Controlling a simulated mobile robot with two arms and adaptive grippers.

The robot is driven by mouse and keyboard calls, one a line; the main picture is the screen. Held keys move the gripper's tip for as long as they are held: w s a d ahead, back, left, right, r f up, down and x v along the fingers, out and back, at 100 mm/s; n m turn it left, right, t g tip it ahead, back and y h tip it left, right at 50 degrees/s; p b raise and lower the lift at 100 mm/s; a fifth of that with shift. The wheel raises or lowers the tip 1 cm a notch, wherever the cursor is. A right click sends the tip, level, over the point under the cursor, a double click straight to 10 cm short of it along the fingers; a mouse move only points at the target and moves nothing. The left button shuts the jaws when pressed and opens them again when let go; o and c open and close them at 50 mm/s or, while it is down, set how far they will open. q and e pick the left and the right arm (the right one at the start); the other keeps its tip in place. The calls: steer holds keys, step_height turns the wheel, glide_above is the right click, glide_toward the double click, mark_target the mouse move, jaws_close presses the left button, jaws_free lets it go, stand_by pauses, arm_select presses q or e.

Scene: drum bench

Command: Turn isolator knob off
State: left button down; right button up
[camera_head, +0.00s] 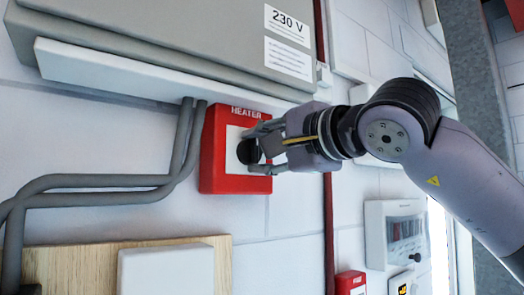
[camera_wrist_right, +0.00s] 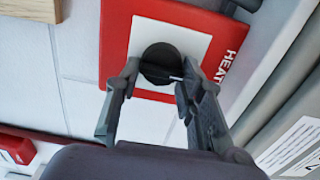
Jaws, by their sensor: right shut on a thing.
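The isolator is a red box (camera_head: 212,160) marked HEATER on the white wall, with a pale square plate. Its round black knob (camera_head: 245,151) sits on that plate. My right gripper (camera_head: 259,151) reaches in from the right and is shut on the knob, one finger above it and one below. In the right wrist view the knob (camera_wrist_right: 160,64) is between the two fingertips of my right gripper (camera_wrist_right: 158,74), in front of the pale plate. My left gripper is not in view.
A grey cabinet (camera_head: 170,40) labelled 230 V hangs above the red box. Grey conduits (camera_head: 100,190) run down to its left. A wooden board (camera_head: 90,262) with a white box (camera_head: 165,270) is below. A panel with a window (camera_head: 395,240) is at the right.

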steer(key=o, duration=1.1)
steer(key=shift+s, duration=0.1)
steer(key=v, duration=1.2)
steer(key=shift+a+f, duration=0.1)
